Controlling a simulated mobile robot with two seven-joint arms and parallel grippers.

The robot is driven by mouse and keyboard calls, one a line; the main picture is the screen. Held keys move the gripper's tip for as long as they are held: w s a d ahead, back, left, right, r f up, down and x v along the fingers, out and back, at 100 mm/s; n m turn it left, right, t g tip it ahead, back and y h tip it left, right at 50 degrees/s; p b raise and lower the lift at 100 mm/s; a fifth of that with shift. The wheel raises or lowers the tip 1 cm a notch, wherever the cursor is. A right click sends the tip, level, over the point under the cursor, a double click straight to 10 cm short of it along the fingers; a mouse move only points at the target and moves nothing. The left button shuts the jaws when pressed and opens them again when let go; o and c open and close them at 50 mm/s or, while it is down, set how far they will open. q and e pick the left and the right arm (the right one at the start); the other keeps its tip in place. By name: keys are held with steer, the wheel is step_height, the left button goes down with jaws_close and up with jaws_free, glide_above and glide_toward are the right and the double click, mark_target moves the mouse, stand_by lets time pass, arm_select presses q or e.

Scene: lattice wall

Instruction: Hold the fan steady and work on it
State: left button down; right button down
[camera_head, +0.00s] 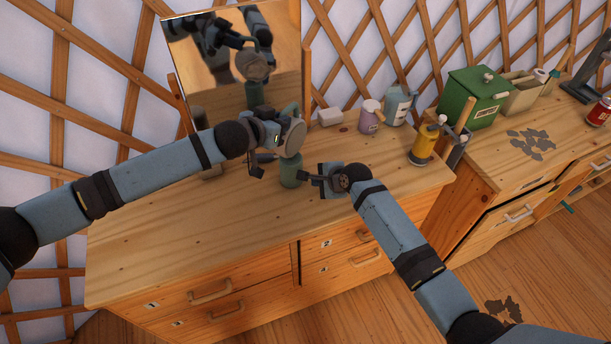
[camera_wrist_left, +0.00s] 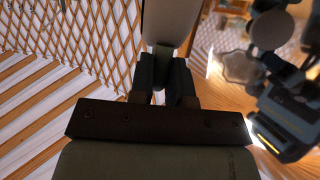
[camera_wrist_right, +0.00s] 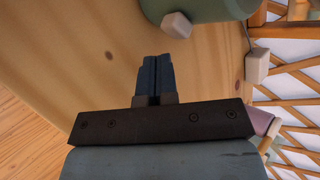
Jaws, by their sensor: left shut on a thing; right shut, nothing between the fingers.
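The fan stands on the wooden dresser in front of the mirror. Its round grey head (camera_head: 292,138) faces right and its green base (camera_head: 291,171) is below. My left gripper (camera_head: 272,141) is at the head, shut on the fan; the left wrist view shows the grey part (camera_wrist_left: 172,22) between its fingers. My right gripper (camera_head: 312,180) is shut and empty, just right of the base. In the right wrist view, its closed fingertips (camera_wrist_right: 155,60) point toward the green base (camera_wrist_right: 205,8) and a small pale knob (camera_wrist_right: 177,25), apart from the knob.
A mirror (camera_head: 240,50) stands behind the fan. A white block (camera_head: 329,117), a purple jar (camera_head: 369,120), a pale blue bottle (camera_head: 396,108) and a yellow canister (camera_head: 424,146) stand to the right. A second counter holds a green box (camera_head: 470,97). The dresser's front left is clear.

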steer(key=shift+s+d, duration=0.75)
steer(key=shift+d, duration=0.25)
steer(key=shift+s+d, duration=0.75)
steer(key=shift+d, duration=0.2)
arm_select(q)
steer(key=shift+c, duration=0.8)
jaws_free()
arm_select(e)
steer(key=shift+r, duration=0.1)
arm_select(q)
steer(key=shift+r+p+v, duration=0.2)
steer(key=shift+p+v, duration=0.85)
steer(key=shift+v, duration=0.3)
steer(key=shift+r+p+v, duration=0.2)
steer(key=shift+p+v, duration=0.85)
steer(key=shift+v, duration=0.35)
arm_select(e)
steer(key=shift+r, duration=2.05)
arm_select(q)
steer(key=shift+o, duration=0.2)
steer(key=shift+w+d, duration=0.1)
steer(key=shift+w, duration=0.1)
